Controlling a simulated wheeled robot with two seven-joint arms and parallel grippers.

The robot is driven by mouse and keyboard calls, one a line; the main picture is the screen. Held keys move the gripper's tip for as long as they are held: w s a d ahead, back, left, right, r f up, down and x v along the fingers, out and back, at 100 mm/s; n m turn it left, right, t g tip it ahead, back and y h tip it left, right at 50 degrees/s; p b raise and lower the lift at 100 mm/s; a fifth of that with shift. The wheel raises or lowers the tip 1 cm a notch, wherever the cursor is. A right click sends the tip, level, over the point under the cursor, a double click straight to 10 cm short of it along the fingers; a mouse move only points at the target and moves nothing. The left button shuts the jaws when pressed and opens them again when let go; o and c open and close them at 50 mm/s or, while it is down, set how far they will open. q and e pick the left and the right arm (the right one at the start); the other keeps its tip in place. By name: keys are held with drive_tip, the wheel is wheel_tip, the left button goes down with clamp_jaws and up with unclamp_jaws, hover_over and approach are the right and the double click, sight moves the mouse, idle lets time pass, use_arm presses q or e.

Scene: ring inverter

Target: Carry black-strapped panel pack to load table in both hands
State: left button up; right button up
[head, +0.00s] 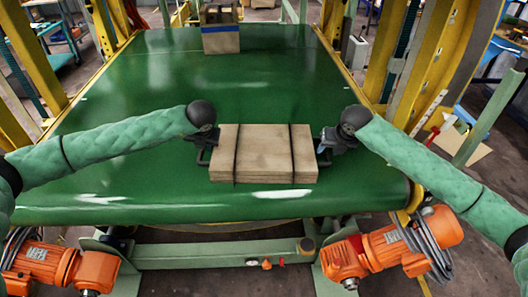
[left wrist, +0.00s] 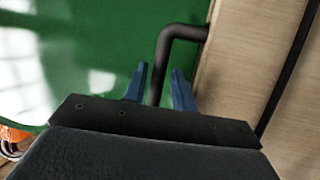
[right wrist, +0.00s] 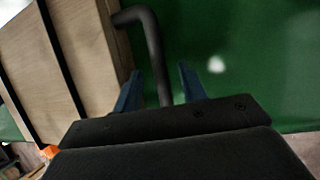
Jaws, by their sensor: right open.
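The black-strapped panel pack (head: 264,166) lies flat on the green belt near its front edge, with two black straps across it. It has a dark bent handle at each side. My left gripper (head: 207,148) is at the left handle (left wrist: 169,60); its blue fingers stand on both sides of the bar with gaps, open. My right gripper (head: 325,150) is at the right handle (right wrist: 152,50); its blue fingers are open around the bar, apart from it. I cannot tell which surface is the load table.
The wide green belt (head: 110,110) is clear around the pack. A blue-strapped pack (head: 220,38) sits at its far end. Yellow posts (head: 440,60) stand at both sides. Orange motors (head: 395,245) flank the front below the belt.

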use_arm(q)
drive_tip(key=shift+w+a+f, duration=0.15)
drive_tip(key=shift+w+f, duration=0.1)
drive_tip(key=shift+f, duration=0.35)
use_arm(e)
drive_tip(key=shift+w+a+f, duration=0.1)
drive_tip(key=shift+w+f, duration=0.15)
drive_tip(key=shift+f, duration=0.3)
use_arm(q)
drive_tip(key=shift+c, duration=0.2)
use_arm(e)
drive_tip(key=shift+c, duration=0.2)
use_arm(q)
clamp_jaws()
use_arm(e)
drive_tip(key=c, duration=0.7)
clamp_jaws()
use_arm(q)
drive_tip(key=shift+r, duration=0.1)
use_arm(e)
drive_tip(key=shift+r, duration=0.15)
